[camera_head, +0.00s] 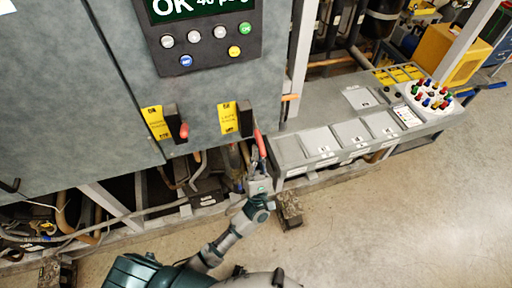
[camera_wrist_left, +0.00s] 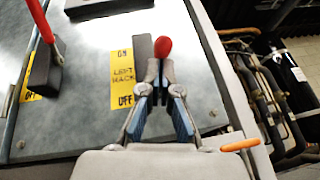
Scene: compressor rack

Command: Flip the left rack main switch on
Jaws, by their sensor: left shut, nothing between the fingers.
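The left rack switch has a black body (camera_head: 245,119) and a yellow label (camera_head: 229,119) on the grey cabinet. In the left wrist view its label (camera_wrist_left: 122,79) reads LEFT RACK, with ON at the top and OFF at the bottom. Its red handle (camera_head: 260,143) points down and outward in the head view. My left gripper (camera_head: 258,168) is just below the handle. In the left wrist view, the left gripper's fingertips (camera_wrist_left: 160,72) are together just under the red knob (camera_wrist_left: 163,47). Contact cannot be told. The fingers partly hide the lever. My right gripper is not seen.
A second switch with a red handle (camera_head: 184,131) stands to the left; its red lever (camera_wrist_left: 41,22) sticks out in the wrist view. A display panel (camera_head: 205,35) is above. Pipes run under the cabinet, and a grey bench (camera_head: 290,150) stands to the right.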

